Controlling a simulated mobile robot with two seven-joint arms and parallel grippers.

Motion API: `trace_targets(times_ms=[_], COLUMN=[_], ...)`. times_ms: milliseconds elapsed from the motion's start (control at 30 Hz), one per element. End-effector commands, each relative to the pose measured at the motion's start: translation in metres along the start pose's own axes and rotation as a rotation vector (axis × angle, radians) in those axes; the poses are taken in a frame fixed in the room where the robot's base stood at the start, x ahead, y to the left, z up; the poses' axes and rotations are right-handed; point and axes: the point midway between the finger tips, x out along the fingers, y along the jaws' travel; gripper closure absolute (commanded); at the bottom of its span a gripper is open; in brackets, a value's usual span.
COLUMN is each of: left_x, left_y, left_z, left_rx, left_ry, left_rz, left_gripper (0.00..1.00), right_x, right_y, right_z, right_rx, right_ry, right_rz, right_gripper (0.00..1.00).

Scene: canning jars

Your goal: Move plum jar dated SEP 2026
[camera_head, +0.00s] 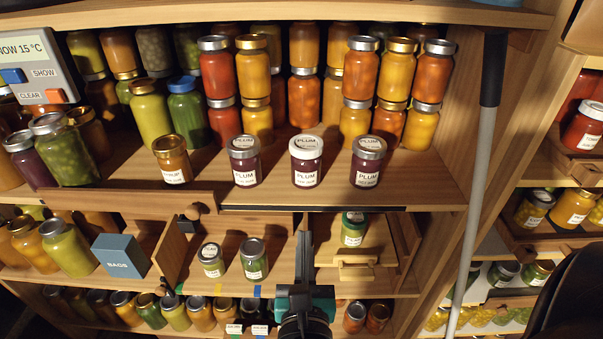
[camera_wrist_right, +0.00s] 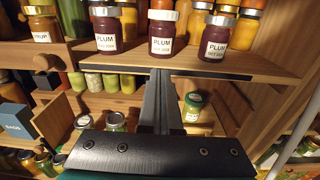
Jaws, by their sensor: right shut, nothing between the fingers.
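Three dark plum jars stand in a row at the front of the upper shelf: a left one with a silver lid (camera_head: 244,163), a middle one with a white-topped lid (camera_head: 306,165), and a right one with a silver lid (camera_head: 368,163). They also show in the right wrist view, left (camera_wrist_right: 106,32), middle (camera_wrist_right: 164,34) and right (camera_wrist_right: 216,40). Each label reads PLUM; the date lines are too small to read surely. My right gripper (camera_head: 304,243) is shut and empty, below the shelf edge under the middle jar. My left gripper is not in view.
An amber jar (camera_head: 172,162) stands left of the plum jars; stacked jars fill the shelf behind. Below, two green jars stand left of my gripper and a green-lidded jar (camera_head: 353,228) right of it. A grey pole (camera_head: 474,170) stands at the right. A blue box (camera_head: 119,256) is lower left.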

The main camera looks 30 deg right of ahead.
Motion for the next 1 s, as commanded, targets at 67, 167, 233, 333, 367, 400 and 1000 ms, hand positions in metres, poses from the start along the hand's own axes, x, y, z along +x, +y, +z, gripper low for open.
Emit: trace_targets(times_ms=[67,167,233,333,367,400,1000], left_x=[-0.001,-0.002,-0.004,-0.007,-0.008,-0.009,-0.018], left_y=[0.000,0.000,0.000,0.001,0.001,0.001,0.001], left_z=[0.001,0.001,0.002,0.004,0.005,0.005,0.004], left_rx=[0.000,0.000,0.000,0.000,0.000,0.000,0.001], left_ry=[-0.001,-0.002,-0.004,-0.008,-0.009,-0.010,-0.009], left_rz=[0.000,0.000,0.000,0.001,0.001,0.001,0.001], left_gripper=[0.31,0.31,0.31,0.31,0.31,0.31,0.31], right_x=[0.001,0.006,0.014,0.030,0.035,0.043,0.134], right_y=[-0.003,-0.003,-0.003,-0.003,-0.003,-0.003,-0.004], right_z=[0.009,0.011,0.011,0.012,0.012,0.013,0.012], right_rx=[-0.019,-0.025,-0.024,-0.023,-0.023,-0.024,-0.023], right_ry=[-0.018,-0.025,-0.025,-0.026,-0.026,-0.026,-0.021], right_rz=[-0.010,-0.013,-0.011,-0.012,-0.011,-0.011,-0.010], right_gripper=[1.00,1.00,1.00,1.00,1.00,1.00,1.00])
